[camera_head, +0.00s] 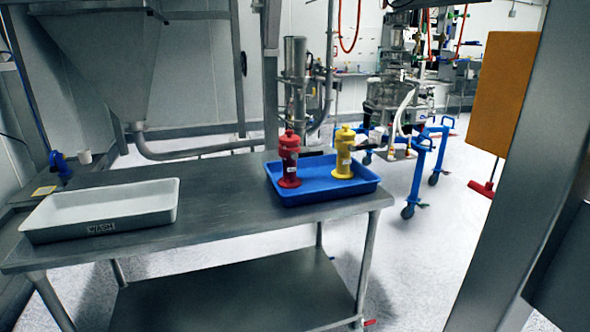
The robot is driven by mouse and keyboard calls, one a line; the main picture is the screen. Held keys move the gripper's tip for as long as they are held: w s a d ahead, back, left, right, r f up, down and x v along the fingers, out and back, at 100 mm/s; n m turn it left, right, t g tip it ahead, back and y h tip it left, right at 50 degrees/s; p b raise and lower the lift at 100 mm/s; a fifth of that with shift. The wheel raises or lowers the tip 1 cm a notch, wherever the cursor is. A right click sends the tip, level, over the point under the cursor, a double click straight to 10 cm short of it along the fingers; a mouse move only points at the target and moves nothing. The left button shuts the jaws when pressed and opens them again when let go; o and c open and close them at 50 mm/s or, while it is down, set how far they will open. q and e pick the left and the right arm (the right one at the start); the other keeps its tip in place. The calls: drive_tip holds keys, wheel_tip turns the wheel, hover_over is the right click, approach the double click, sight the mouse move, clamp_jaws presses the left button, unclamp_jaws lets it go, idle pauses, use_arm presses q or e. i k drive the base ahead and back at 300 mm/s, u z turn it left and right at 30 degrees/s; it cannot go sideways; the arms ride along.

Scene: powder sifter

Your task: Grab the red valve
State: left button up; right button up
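The red valve (289,162) stands upright in the left part of a blue tray (318,194) on the metal table (215,192). A yellow valve (343,157) stands upright in the same tray, to the right of the red one and apart from it. A dark bar-like part shows between the two valves; I cannot tell what it belongs to. Neither of my grippers is in view.
A white tray marked WASH (100,212) sits on the table's left part; the tabletop between the trays is clear. A steel hopper (103,65) stands behind. A blue wheeled frame (418,170) is at right. A grey post (530,190) blocks the right side.

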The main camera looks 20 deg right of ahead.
sight(289, 181)
drive_tip(key=u, duration=0.45)
drive_tip(key=i, duration=1.45)
drive_tip(key=z, duration=1)
drive_tip(key=i, duration=0.2)
drive_tip(key=z, duration=0.1)
